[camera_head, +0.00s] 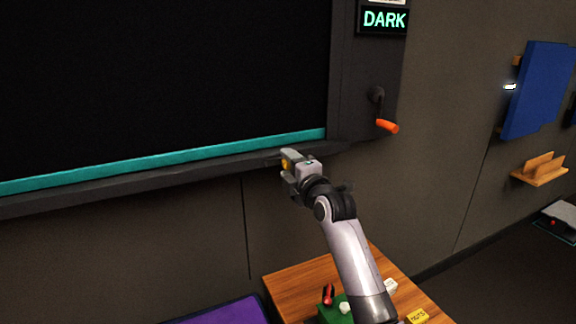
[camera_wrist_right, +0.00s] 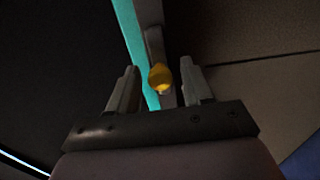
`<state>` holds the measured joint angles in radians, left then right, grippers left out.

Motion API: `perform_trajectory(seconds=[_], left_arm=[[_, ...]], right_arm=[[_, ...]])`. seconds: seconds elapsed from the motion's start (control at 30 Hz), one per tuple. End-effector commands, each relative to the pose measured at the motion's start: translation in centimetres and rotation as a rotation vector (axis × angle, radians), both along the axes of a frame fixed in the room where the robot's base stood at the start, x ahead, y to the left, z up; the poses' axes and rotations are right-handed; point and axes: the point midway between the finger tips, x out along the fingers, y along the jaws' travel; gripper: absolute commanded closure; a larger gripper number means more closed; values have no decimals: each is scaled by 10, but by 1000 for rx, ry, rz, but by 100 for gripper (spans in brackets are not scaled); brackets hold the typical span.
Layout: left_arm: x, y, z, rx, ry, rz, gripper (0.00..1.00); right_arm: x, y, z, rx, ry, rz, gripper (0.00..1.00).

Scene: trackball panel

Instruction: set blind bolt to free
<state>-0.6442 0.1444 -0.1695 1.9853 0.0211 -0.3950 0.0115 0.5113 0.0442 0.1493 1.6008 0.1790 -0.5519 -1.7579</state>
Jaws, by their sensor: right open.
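A yellow-orange knob (camera_wrist_right: 161,76), which looks like the blind bolt's, shows in the right wrist view between the two fingers of my right gripper (camera_wrist_right: 160,88). In the head view a small yellow patch of the knob (camera_head: 285,164) shows by the fingers of my right gripper (camera_head: 291,163), at the dark sill below the blind. My right gripper is open. I cannot tell whether either finger touches the knob. The gripper hides most of the bolt in the head view, so its setting cannot be read. My left gripper is out of view.
The black blind (camera_head: 160,80) has a teal bottom bar (camera_head: 170,160) just above the dark sill (camera_head: 130,185). An orange crank handle (camera_head: 387,126) sticks out at right, under a lit "DARK" sign (camera_head: 384,19). A wooden table (camera_head: 290,285) with small objects stands below my arm.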

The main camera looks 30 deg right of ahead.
Motion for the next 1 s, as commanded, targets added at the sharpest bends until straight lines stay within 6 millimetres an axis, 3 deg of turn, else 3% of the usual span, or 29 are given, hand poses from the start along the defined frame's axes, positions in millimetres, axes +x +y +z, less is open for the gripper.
perform_trajectory(seconds=[0.43,0.47,0.6,0.83,1.0], left_arm=[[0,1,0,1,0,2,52],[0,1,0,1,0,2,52],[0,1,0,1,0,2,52],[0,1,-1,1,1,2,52],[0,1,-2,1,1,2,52]], right_arm=[[8,0,0,0,0,0,50],[8,0,0,0,0,0,54],[8,0,0,0,0,0,99],[8,-4,0,-3,0,0,100],[7,-22,-1,-7,-1,-1,100]])
